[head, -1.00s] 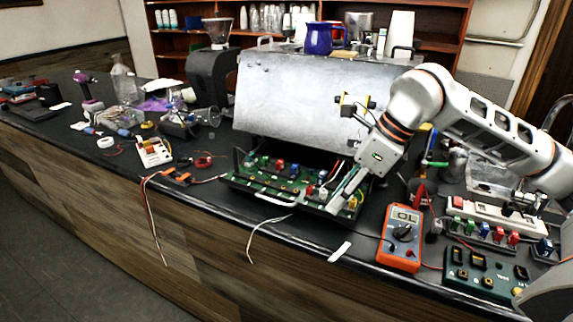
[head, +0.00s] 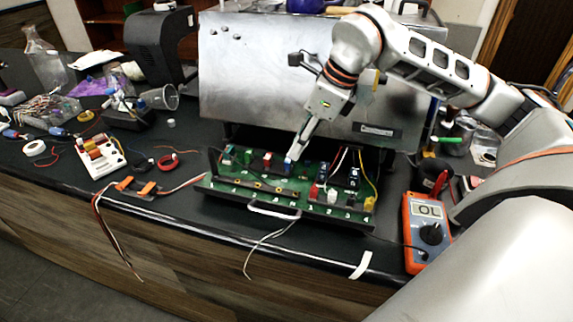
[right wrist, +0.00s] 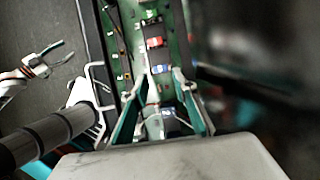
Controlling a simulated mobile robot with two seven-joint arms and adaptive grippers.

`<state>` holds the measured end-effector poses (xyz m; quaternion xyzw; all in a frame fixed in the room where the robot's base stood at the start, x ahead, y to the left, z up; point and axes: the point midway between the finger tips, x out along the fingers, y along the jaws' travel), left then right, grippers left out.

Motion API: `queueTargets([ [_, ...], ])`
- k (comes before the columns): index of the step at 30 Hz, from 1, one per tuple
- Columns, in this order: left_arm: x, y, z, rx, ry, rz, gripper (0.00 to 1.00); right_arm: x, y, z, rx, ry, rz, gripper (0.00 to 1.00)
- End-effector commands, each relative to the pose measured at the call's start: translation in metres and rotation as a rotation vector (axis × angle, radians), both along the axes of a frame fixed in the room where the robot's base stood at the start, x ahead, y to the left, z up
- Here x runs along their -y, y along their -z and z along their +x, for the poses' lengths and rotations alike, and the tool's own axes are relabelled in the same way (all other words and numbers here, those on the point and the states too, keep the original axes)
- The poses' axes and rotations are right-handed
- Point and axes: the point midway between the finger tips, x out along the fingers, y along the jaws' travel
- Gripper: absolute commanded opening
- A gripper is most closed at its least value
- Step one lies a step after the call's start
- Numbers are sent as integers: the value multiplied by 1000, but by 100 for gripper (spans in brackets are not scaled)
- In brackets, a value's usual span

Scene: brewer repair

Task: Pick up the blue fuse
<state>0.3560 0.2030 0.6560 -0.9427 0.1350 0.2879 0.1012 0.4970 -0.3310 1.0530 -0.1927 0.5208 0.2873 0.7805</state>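The green fuse board (head: 245,184) lies on the dark counter in front of the metal housing. A small blue fuse (head: 288,167) stands in its back row, right of a red one. My right gripper (head: 291,157) points down at this blue fuse, with its tips close above or around it. In the right wrist view, the two fingers of my right gripper (right wrist: 162,80) are apart, and a blue fuse (right wrist: 160,69) shows between or just beyond the tips. Contact cannot be told.
The metal housing (head: 285,75) rises close behind the board. An orange multimeter (head: 427,232) is at the right. A handle (head: 274,210) and loose wires (head: 262,247) are at the board's front. A white fuse holder (head: 101,156) and red wire coil lie left.

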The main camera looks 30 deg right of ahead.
Motion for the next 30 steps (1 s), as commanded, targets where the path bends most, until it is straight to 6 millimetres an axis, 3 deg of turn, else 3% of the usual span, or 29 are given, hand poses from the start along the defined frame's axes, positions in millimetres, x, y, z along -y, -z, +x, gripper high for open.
queueTargets([
  [12,1,-11,5,17,1,-3,47,-12,46,14,-3,0,0,28],
  [19,1,-12,6,19,0,-4,47,-12,47,15,-1,0,1,28],
  [20,1,-12,6,19,0,-4,47,-13,47,15,-1,0,1,25],
  [22,1,-11,6,19,0,-4,47,-12,47,15,-1,0,1,7],
  [30,1,-9,5,14,1,-3,47,-12,47,15,-1,0,1,7],
])
